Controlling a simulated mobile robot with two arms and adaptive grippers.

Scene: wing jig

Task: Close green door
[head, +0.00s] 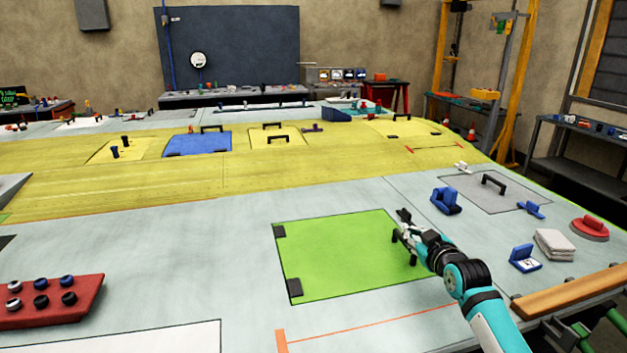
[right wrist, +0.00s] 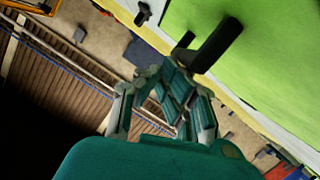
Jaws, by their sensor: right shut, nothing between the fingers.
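The green door (head: 340,255) lies flat, or nearly so, in the pale wing surface, with two black hinges on its left edge. I cannot tell whether its right edge is fully flush. Its black handle (right wrist: 211,48) stands up close to my right gripper, and in the head view the gripper partly hides it. My right gripper (head: 402,226) is over the right edge of the door, beside the handle. In the right wrist view its fingers (right wrist: 172,72) are together and empty, just short of the handle. My left gripper is out of view.
A red tray (head: 45,303) with dark and white knobs lies at the left. Blue blocks (head: 446,201), a folded cloth (head: 554,244) and a red round part (head: 590,228) lie to the right.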

